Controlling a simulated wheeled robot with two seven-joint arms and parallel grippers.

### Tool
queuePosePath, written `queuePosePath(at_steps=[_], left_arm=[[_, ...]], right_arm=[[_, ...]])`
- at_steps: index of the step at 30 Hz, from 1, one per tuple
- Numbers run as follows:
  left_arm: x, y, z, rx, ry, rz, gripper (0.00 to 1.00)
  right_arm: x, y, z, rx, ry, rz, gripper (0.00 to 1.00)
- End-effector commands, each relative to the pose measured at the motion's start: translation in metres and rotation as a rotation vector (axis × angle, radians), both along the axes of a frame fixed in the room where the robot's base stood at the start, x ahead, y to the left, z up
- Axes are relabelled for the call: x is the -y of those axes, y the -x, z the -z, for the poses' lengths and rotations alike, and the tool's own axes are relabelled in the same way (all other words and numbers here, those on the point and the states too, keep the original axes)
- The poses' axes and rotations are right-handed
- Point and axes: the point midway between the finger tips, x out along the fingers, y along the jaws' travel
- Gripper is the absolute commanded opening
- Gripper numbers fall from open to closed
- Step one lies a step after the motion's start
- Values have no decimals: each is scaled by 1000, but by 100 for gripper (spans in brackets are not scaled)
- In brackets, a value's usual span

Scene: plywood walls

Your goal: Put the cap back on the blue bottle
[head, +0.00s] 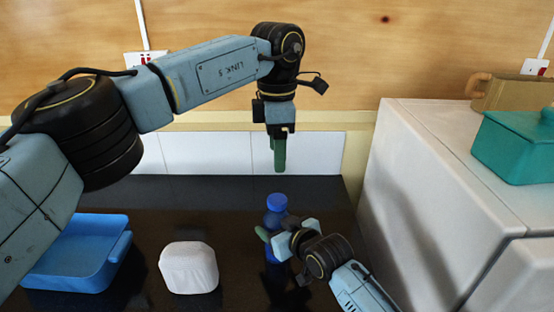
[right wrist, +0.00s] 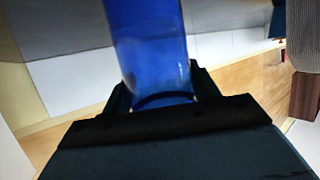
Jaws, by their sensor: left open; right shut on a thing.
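The blue bottle (head: 274,219) stands upright on the dark counter. In the right wrist view the bottle (right wrist: 152,45) rises between the two fingers. My left gripper (head: 280,154), with green fingers pointing down, is open. It hangs above the cap with a gap in the picture, and nothing shows in it.
A blue tray (head: 70,265) and a white rounded block (head: 189,268) lie left of the bottle on the dark counter (head: 180,215). A white cabinet (head: 420,190) stands at the right, bearing a teal lidded box (head: 515,150) and a wooden mug (head: 512,94). A plywood wall is behind.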

Motion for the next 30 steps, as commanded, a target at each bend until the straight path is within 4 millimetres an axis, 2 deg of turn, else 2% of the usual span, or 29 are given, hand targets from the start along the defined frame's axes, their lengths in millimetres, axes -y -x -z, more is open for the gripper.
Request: queuePosePath(at_steps=[7,8,13,23,30], left_arm=[[0,0,-1,0,0,0,66],[0,0,-1,0,0,0,66],[0,0,-1,0,0,0,66],[0,0,-1,0,0,0,66],[0,0,-5,0,0,0,66]], right_arm=[[0,0,0,-1,1,0,0],[0,0,0,-1,1,0,61],[0,0,0,-1,1,0,84],[1,1,0,0,0,0,86],[14,20,-10,1,1,1,86]])
